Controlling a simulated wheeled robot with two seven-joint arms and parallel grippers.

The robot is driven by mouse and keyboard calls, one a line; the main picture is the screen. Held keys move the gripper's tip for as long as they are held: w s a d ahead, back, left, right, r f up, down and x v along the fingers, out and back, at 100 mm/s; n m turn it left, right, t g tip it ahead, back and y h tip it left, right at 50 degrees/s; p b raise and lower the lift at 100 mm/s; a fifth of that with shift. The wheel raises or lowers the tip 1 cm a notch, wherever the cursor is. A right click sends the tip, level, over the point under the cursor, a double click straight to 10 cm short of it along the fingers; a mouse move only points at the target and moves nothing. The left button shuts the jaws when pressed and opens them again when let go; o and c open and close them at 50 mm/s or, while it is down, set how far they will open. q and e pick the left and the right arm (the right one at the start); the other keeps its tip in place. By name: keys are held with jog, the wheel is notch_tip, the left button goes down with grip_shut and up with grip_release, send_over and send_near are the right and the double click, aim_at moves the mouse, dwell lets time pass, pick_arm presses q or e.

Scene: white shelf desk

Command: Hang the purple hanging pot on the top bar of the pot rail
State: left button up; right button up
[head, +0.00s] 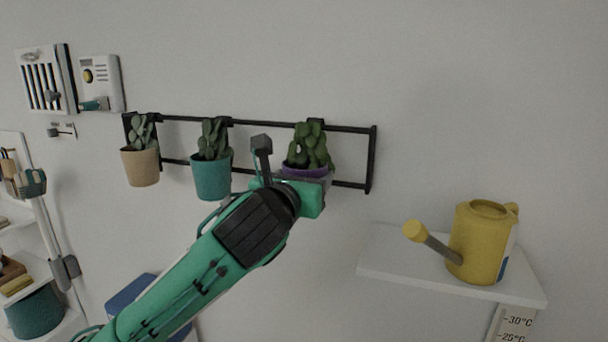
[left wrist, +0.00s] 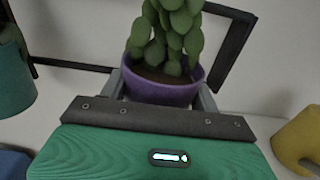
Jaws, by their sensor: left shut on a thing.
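The purple hanging pot (head: 308,172), with a green cactus-like plant in it, is in front of the right part of the pot rail (head: 372,160). My left gripper (head: 300,186) is shut on this pot, and my wrist hides its lower part. In the left wrist view the purple pot (left wrist: 160,92) sits upright between the two fingers (left wrist: 160,88). A dark hook shape shows above the plant, level with the top bar (head: 265,123); I cannot tell whether it rests on the bar. My right gripper is not in view.
A tan pot (head: 140,166) and a teal pot (head: 211,178) hang on the rail to the left. A yellow watering can (head: 480,245) stands on a white shelf (head: 385,264) at the lower right. The wall right of the rail is clear.

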pick_arm(q)
jog(key=o, duration=1.5)
jog(key=shift+w, duration=0.1)
jog(key=shift+f, duration=0.1)
